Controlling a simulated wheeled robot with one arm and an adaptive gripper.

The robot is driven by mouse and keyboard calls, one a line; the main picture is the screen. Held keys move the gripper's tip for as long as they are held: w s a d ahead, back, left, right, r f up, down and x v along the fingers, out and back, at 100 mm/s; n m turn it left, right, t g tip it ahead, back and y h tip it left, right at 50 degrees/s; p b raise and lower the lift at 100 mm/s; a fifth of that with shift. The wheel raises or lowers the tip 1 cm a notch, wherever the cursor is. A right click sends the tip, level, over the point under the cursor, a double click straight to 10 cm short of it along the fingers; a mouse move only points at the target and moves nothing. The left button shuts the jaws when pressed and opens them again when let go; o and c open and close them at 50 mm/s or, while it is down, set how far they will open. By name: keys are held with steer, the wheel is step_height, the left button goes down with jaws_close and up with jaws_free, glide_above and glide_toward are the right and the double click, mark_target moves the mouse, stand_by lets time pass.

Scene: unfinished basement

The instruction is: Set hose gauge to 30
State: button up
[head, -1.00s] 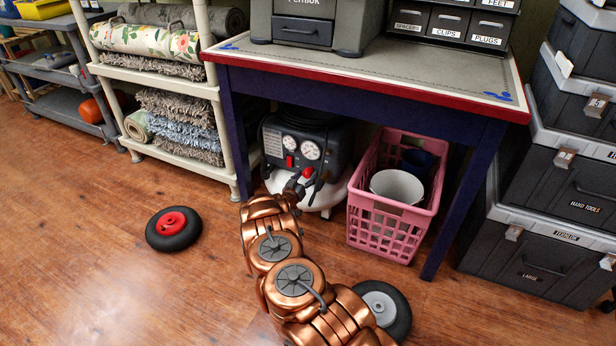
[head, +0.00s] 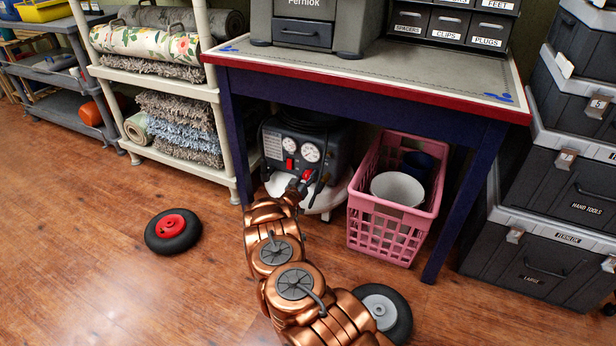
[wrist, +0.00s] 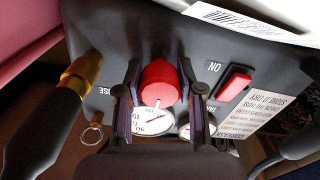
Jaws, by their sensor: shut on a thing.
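The grey-black compressor (head: 270,148) stands under the table, with two round white gauges on its front panel. The hose gauge (head: 312,153) is the right one in the head view; in the wrist view its dial (wrist: 152,121) appears upside down at lower left, with a red needle. I cannot read its value exactly. The red knob (wrist: 159,84) sits between the fingers of my gripper (wrist: 160,88), which is shut on it. The second gauge (wrist: 198,130) is partly hidden behind a finger. My gripper also shows in the head view (head: 308,183).
A red switch (wrist: 234,86) and a brass hose fitting (wrist: 82,72) flank the knob. A pink basket (head: 385,222) stands right of the compressor, close to a table leg (head: 465,200). A loose wheel (head: 173,230) lies on the open floor at left.

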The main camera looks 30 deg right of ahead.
steer(key=c, duration=0.4)
steer(key=shift+m, duration=0.3)
steer(key=m, duration=0.5)
steer(key=m+p, duration=0.1)
steer(key=m, duration=0.5)
steer(key=shift+w, duration=0.1)
steer(key=shift+a, duration=0.1)
stand_by(0.4)
steer(key=o, duration=1.2)
